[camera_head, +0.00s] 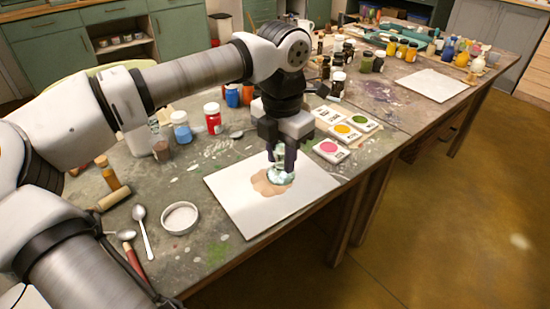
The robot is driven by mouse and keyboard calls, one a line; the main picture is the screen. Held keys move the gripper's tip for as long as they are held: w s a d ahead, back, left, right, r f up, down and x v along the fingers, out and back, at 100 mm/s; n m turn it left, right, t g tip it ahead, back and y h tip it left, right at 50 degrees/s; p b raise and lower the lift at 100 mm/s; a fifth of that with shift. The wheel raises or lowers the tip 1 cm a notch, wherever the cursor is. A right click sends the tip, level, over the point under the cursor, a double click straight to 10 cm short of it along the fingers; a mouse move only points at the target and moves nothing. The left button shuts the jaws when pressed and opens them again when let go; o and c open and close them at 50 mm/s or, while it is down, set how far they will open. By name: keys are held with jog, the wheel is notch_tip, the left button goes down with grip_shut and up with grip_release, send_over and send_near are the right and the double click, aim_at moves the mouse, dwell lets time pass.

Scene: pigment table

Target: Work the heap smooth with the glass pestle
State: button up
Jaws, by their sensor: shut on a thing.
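A white slab (235,205) lies near the front edge of the paint-stained table. A flat, uneven tan heap (265,184) spreads on the middle of the slab. The clear, greenish glass pestle (281,177) stands with its wide foot at the right side of the heap. My gripper (282,156) points down and is shut on the upper part of the pestle. The fingers hide part of the pestle's grip. Whether the foot presses on the heap or just hovers over it I cannot tell.
Color sample cards (331,149) lie just right of the slab. Jars with red (213,118) and blue (181,127) paint stand behind it. A round white dish (180,218), spoons (143,232) and a corked bottle (112,177) are at left. The table's front edge is close to the slab.

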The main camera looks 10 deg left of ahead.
jog(key=shift+r+p, duration=0.7)
jog(key=shift+r, duration=0.7)
